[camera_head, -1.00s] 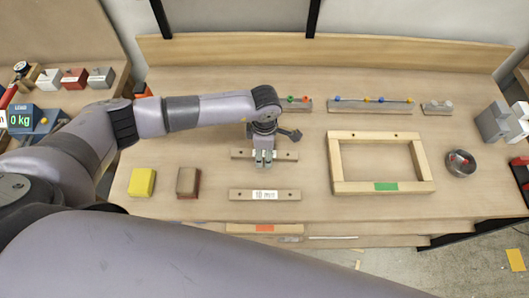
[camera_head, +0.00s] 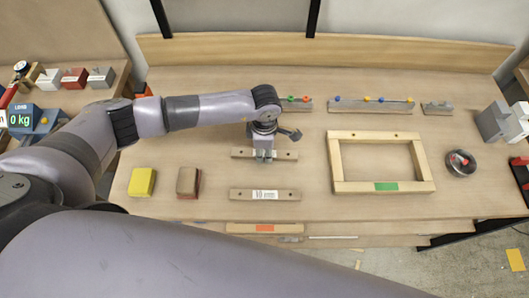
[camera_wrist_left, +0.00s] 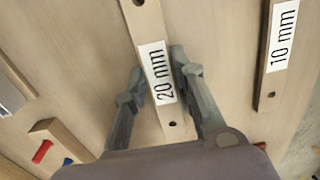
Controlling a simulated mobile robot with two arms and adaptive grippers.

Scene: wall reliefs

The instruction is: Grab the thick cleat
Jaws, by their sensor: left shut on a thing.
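The thick cleat is a wooden strip labelled 20 mm; in the left wrist view the cleat (camera_wrist_left: 150,40) lies between the fingers of my left gripper (camera_wrist_left: 158,78). In the head view the cleat (camera_head: 285,155) lies on the bench behind the other strip, its middle hidden by my left gripper (camera_head: 264,157). The gripper is shut on it from above, around the label. The thinner cleat (camera_head: 240,194) lies nearer the bench's front edge, and its 10 mm label shows in the left wrist view (camera_wrist_left: 283,42). My right gripper is not in view.
A wooden frame (camera_head: 337,165) with green tape lies to the right, and a metal bowl (camera_head: 461,170) beyond it. A yellow block (camera_head: 142,182) and a brown block (camera_head: 188,181) sit at the left. Racks with coloured pegs (camera_head: 370,106) stand behind.

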